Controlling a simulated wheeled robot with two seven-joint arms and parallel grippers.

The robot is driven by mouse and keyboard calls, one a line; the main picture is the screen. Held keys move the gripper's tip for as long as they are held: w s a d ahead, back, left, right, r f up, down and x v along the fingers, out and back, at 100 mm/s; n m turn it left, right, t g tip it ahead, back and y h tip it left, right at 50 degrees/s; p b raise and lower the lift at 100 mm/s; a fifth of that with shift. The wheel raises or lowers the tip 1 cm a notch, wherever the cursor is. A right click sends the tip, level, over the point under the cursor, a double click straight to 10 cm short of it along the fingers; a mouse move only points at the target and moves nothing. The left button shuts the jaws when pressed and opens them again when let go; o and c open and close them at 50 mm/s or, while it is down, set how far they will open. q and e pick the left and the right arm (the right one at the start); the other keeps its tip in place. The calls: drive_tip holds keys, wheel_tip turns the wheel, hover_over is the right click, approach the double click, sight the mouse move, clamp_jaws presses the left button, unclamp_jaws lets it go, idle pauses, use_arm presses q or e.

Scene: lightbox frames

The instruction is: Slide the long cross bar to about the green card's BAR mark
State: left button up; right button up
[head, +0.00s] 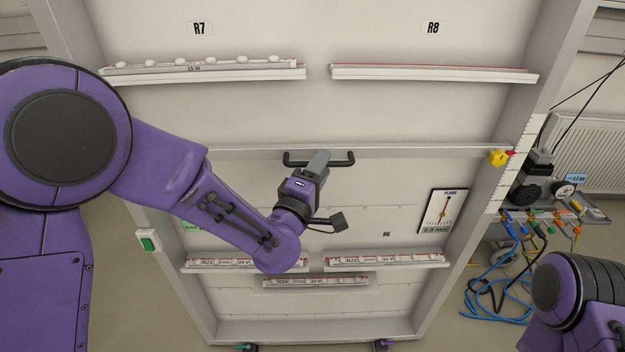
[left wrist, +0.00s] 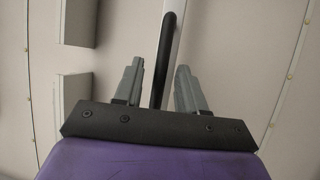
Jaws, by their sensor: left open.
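The long pale cross bar (head: 420,151) runs across the lightbox frame, with a black handle (head: 342,160) at its middle. My left gripper (head: 319,158) is open at the handle. In the left wrist view the black handle (left wrist: 166,58) lies between the two spread grey fingers (left wrist: 160,85), with gaps visible on both sides. The green card (head: 191,227) shows only its left part, with "BAR" lettering; my left forearm hides the rest. A yellow knob (head: 498,158) with a red pointer sits at the bar's right end, beside a scale (head: 508,180). My right gripper is out of view.
Upper ledges R7 (head: 220,74) and R8 (head: 430,73) lie above the bar. Labelled strips (head: 385,261) lie below it. A plumb gauge card (head: 442,211) hangs at right. Cables (head: 490,285) and a side shelf stand outside the frame. The panel directly above the bar is clear.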

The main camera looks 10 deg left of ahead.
use_arm(q)
drive_tip(key=b+v, duration=0.2)
drive_tip(key=v, duration=0.7)
drive_tip(key=s+a+f+m+g+y, duration=0.25)
drive_tip(key=a+f+g, duration=0.2)
drive_tip(key=f, duration=0.65)
drive_tip(key=s+a+f+m+g+y, duration=0.1)
drive_tip(key=a+f+m+g+y, duration=0.25)
drive_tip(key=f, duration=0.85)
drive_tip(key=s+a+f+m+g, duration=0.1)
drive_tip(key=s+a+f+g, duration=0.3)
drive_tip(key=s+f, duration=0.5)
drive_tip(key=s+a+f+m+g+y, duration=0.1)
drive_tip(key=s+a+f+g, duration=0.3)
drive_tip(key=s+f, duration=0.6)
drive_tip(key=s, duration=0.5)
drive_tip(key=shift+s+a, duration=0.3)
drive_tip(key=shift+a, duration=0.1)
drive_tip(key=shift+f, duration=0.15)
